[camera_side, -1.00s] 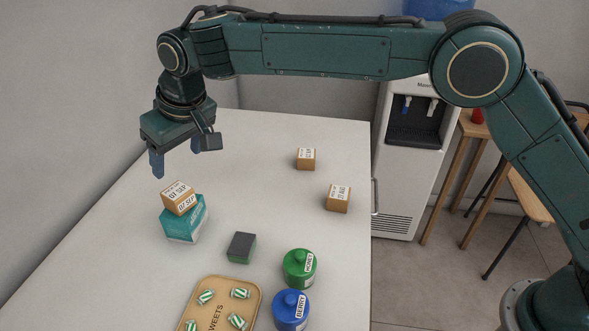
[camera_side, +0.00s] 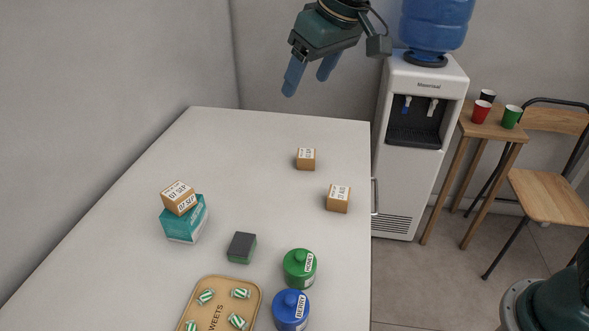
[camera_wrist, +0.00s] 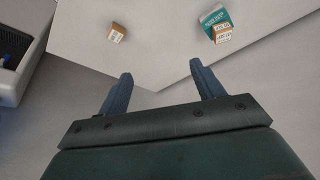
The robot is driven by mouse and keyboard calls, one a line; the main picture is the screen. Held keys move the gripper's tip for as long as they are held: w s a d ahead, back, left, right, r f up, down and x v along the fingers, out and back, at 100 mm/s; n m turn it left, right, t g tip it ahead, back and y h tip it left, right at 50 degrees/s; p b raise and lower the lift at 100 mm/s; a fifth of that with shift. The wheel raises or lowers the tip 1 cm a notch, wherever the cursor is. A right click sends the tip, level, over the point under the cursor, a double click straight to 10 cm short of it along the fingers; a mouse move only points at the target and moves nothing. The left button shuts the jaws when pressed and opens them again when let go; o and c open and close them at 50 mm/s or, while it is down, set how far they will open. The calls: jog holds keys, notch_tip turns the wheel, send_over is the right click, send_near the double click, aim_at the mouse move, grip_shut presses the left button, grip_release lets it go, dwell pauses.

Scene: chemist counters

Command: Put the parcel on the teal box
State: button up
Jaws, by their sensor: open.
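A small brown parcel with a white label (camera_side: 179,197) rests on top of the teal box (camera_side: 186,224) at the left of the counter, set a little askew. The pair also shows at the upper right of the wrist view, the parcel (camera_wrist: 222,33) against the teal box (camera_wrist: 212,17). My gripper (camera_side: 306,83) is open and empty, high above the far end of the counter and well away from the box. Its two blue fingers (camera_wrist: 163,86) stand apart in the wrist view, with nothing between them.
Two more brown parcels stand on the counter, one farther back (camera_side: 306,159) and one near the right edge (camera_side: 338,199). A dark sponge (camera_side: 242,248), green jar (camera_side: 299,268), blue jar (camera_side: 290,311) and sweets tray (camera_side: 253,293) are nearer. A water dispenser (camera_side: 419,120) stands behind.

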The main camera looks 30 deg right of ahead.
jog(key=s+d+f+m, duration=0.1)
jog(key=s+d+f, duration=0.1)
jog(key=s+d, duration=0.3)
jog(key=s+d+f+m, duration=0.1)
jog(key=s+d, duration=0.5)
jog(key=s, duration=0.7)
jog(key=s+d+f+h, duration=0.1)
jog(key=s+d+f, duration=0.2)
jog(key=s+d, duration=0.3)
jog(key=s, duration=0.4)
jog(key=shift+d+f+m+t, duration=0.15)
jog(key=shift+m+t, duration=0.25)
